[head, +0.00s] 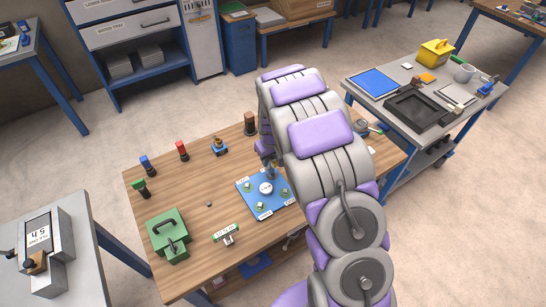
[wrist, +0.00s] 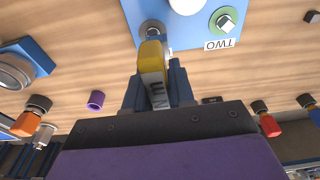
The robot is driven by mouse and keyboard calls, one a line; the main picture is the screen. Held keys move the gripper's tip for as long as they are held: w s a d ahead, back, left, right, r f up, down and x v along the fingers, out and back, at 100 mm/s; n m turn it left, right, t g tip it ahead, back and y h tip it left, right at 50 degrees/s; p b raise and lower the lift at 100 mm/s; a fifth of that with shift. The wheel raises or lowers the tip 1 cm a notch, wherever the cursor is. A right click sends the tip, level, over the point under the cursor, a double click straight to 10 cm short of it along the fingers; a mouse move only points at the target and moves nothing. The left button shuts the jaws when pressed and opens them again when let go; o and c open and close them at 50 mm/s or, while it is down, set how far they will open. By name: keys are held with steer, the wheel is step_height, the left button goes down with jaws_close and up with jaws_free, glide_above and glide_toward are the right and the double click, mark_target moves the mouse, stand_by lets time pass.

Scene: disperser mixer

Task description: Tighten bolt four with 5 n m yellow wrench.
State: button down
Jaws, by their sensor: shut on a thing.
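My gripper (wrist: 160,88) is shut on the yellow wrench (wrist: 152,56), which has dark markings on its side in the wrist view. The wrench's far end is over a grey round part at the edge of the blue plate (wrist: 135,17); I cannot tell whether it is seated on a bolt. A bolt on a green ring (wrist: 224,20) has a label reading TWO beside it. In the head view the blue plate (head: 249,197) lies on the wooden table with several labelled bolts and a white round centre (head: 266,188). My arm covers the plate's far right side.
On the wooden table (head: 200,200) are a green box (head: 168,236), a green-topped tool (head: 140,188), a blue one (head: 148,164), a red one (head: 182,150), an orange-and-blue piece (head: 219,146) and a small labelled stand (head: 229,236). A grey bench (head: 388,72) stands at the right.

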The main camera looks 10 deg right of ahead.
steer(key=shift+a, duration=0.15)
steer(key=shift+d, duration=1)
steer(key=shift+a+f, duration=0.35)
steer(key=shift+a, duration=0.3)
steer(key=shift+d+f, duration=0.4)
steer(key=shift+f, duration=0.1)
steer(key=shift+a+f, duration=0.15)
steer(key=shift+f, duration=0.15)
steer(key=c, duration=0.9)
jaws_free()
